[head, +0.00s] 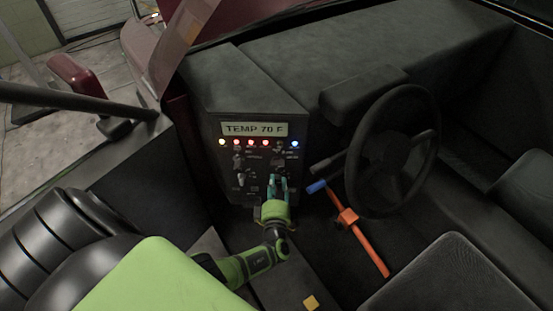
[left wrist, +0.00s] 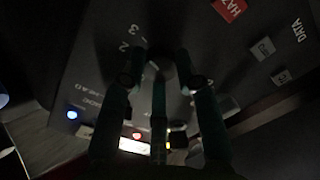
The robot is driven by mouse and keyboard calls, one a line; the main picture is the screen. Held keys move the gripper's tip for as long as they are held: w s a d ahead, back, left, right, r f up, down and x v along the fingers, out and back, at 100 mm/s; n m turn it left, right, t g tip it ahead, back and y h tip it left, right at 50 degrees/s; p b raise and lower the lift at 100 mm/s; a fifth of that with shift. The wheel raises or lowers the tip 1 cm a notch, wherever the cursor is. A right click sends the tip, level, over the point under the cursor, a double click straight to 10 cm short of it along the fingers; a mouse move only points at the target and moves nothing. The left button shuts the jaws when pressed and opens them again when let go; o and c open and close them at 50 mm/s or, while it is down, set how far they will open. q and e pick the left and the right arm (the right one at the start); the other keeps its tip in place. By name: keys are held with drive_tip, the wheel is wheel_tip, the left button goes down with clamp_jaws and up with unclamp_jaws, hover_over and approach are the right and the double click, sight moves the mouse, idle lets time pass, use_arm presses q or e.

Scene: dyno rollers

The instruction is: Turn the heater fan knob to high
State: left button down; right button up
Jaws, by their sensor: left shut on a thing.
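The dark control panel (head: 262,187) stands at the centre of the head view, with a lit display reading "TEMP 70 F" (head: 254,129). My left gripper (head: 278,182) is at the panel's right side, its teal fingers shut on a dark knob. In the left wrist view, the gripper (left wrist: 163,72) has its fingers on both sides of this knob (left wrist: 160,69). The numbers 2 and 3 show on the panel beside it. The fingers hide much of the knob, and its pointer cannot be made out. My right gripper is not in view.
Other knobs (head: 239,162) sit on the panel's left half, below a row of small lights (head: 250,142). A steering wheel (head: 391,150) and an orange bar with a blue end (head: 363,241) are to the right. A seat (head: 445,275) fills the lower right.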

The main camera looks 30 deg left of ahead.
use_arm(q)
drive_tip(key=shift+m, duration=0.3)
idle(0.4)
drive_tip(key=c, duration=0.9)
unclamp_jaws()
drive_tip(key=v, duration=1.2)
